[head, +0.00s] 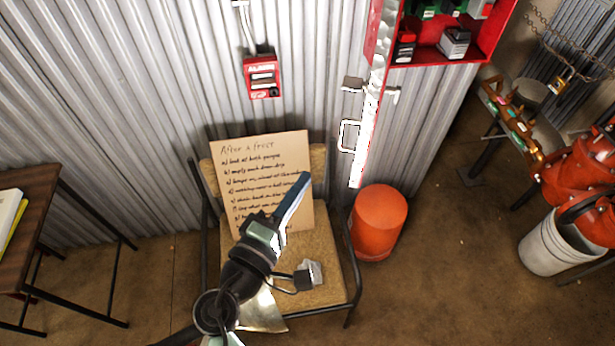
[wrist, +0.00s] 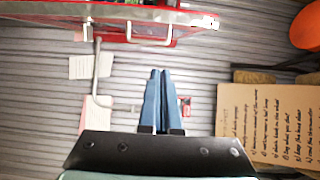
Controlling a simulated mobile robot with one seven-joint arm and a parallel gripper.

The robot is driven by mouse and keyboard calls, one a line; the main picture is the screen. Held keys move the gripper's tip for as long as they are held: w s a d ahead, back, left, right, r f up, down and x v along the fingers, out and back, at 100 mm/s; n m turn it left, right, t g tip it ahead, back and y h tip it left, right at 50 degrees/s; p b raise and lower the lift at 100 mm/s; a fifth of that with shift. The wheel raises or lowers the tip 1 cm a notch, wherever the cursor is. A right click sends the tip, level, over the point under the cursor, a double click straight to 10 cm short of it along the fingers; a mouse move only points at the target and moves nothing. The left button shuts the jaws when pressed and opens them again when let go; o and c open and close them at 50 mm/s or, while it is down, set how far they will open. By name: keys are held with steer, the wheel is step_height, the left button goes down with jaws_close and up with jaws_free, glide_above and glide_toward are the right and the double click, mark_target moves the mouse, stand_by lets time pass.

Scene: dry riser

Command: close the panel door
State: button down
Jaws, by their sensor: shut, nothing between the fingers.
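The panel door (head: 369,125) stands open, seen almost edge-on in the head view, at the left side of the red cabinet (head: 480,45). A pale loop handle (head: 342,136) sticks out from its left face. In the wrist view the door edge (wrist: 180,14) runs across the top, with the handle (wrist: 150,42) below it. My gripper (head: 305,178) is shut and empty, in front of the cardboard sign, left of and lower than the door in the head view. In the wrist view my gripper's blue fingers (wrist: 168,75) point toward the handle without visible contact.
A chair (head: 290,250) holding a handwritten cardboard sign (head: 255,160) stands below. An orange bin (head: 378,222) is right of it. A red alarm box (head: 262,76) is on the corrugated wall. A table (head: 35,200) stands left; a white bucket (head: 550,245) stands right.

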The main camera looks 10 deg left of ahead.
steer(key=w+d+p, duration=0.3)
steer(key=w+d, duration=0.3)
steer(key=w, duration=0.1)
steer(key=shift+d, duration=0.35)
steer(key=shift+s+d, duration=0.1)
